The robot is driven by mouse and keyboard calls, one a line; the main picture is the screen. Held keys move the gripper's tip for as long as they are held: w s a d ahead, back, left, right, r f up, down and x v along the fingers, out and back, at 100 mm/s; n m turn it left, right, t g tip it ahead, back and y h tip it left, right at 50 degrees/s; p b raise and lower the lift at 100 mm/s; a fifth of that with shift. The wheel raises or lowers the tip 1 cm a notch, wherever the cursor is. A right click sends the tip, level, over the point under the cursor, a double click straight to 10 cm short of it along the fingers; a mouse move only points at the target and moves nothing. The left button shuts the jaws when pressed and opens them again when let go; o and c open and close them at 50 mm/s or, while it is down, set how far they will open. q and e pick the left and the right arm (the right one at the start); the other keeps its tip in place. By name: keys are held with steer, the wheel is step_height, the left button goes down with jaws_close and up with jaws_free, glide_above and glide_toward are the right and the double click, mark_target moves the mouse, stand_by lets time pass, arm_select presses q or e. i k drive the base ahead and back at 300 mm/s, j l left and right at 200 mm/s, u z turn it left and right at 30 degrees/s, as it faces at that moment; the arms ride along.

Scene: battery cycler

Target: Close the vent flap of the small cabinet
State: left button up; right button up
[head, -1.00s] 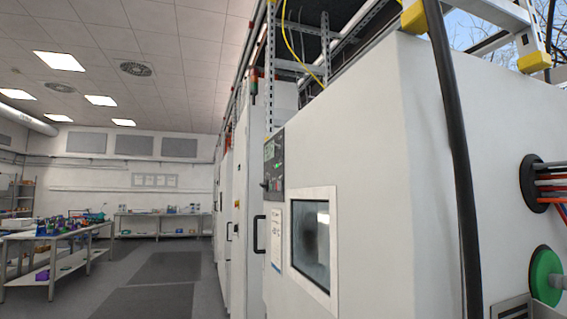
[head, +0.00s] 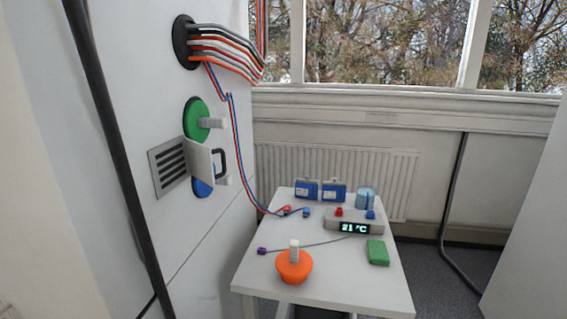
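The vent of the white cabinet (head: 135,80) is a grey slotted grille (head: 170,168) low on its side wall, left of centre in the head view. A pale vent flap (head: 199,158) with a black handle (head: 220,163) stands out from the wall at the grille's right edge. The flap is open and the slots are uncovered. It partly hides a green round disc (head: 196,118) above and a blue disc (head: 203,187) below. Neither of my grippers is in view.
A white table (head: 340,289) stands right of the cabinet, with an orange stopper (head: 294,265), a 21 °C display box (head: 353,226) and a green block (head: 378,252). Cables (head: 225,55) leave a black port above the flap. A black hose (head: 110,125) crosses the cabinet's left part.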

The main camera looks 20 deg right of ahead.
mark_target(200, 156)
steer(key=z, duration=0.25)
steer(key=i+l+u, duration=0.1)
steer(key=l, duration=0.25)
steer(key=i+l, duration=0.35)
steer(key=i+l+u, duration=0.15)
steer(key=l, duration=0.2)
steer(key=i+l, duration=0.25)
steer(key=l, duration=0.15)
steer(key=j+u, duration=0.05)
